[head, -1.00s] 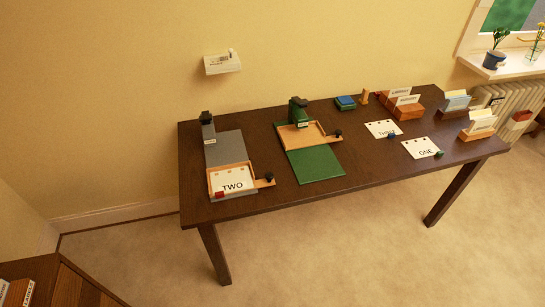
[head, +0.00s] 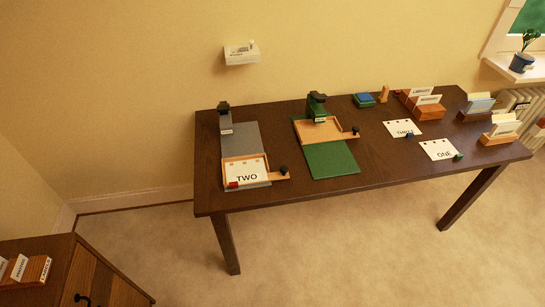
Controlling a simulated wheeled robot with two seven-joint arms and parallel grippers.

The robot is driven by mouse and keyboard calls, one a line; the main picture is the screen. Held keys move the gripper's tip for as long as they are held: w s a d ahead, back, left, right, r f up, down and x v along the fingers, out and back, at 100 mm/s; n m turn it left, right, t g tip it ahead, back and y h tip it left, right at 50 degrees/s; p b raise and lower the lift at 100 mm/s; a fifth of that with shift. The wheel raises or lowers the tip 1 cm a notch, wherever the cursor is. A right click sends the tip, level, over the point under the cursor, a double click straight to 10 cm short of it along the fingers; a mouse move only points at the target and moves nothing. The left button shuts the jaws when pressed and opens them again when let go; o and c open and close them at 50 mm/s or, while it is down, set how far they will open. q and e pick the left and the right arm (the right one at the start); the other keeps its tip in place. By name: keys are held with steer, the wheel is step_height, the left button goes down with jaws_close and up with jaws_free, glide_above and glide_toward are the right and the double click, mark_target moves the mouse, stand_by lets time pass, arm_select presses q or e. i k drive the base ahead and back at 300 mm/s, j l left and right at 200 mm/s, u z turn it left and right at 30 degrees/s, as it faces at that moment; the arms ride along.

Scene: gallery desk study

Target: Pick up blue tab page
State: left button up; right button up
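The blue tab page is a white sheet marked THREE (head: 402,128). It lies flat on the right part of the dark desk, with holes along its top edge. Its small blue tab (head: 409,135) is at its lower edge. A page marked ONE (head: 437,149) with a green tab (head: 458,157) lies just in front and to the right, apart from it. A page marked TWO (head: 246,170) with a red tab (head: 232,184) lies in a wooden tray at the desk's left. Neither of my grippers is in view.
On the desk (head: 376,174) stand a grey punch (head: 240,138), a green punch (head: 331,160), a blue-topped block (head: 364,100) and wooden card holders (head: 427,109). A wooden cabinet (head: 62,265) is at lower left. The carpet (head: 340,245) before the desk is clear.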

mark_target(408, 128)
steer(key=z, duration=0.95)
steer(key=i+l+z, duration=0.25)
steer(key=z, duration=0.15)
steer(key=i+l+z, duration=0.15)
steer(key=i+z, duration=0.25)
steer(key=i+l+z, duration=0.1)
steer(key=i+z, duration=0.15)
steer(key=z, duration=0.15)
steer(key=i+l, duration=0.1)
steer(key=i, duration=3.75)
steer(key=i+u, duration=0.15)
steer(key=u, duration=0.25)
steer(key=i+u, duration=0.1)
steer(key=u, duration=0.3)
steer(key=i+l+u, duration=0.1)
steer(key=u, duration=0.3)
steer(key=i+l+u, duration=0.1)
steer(key=u, duration=2.4)
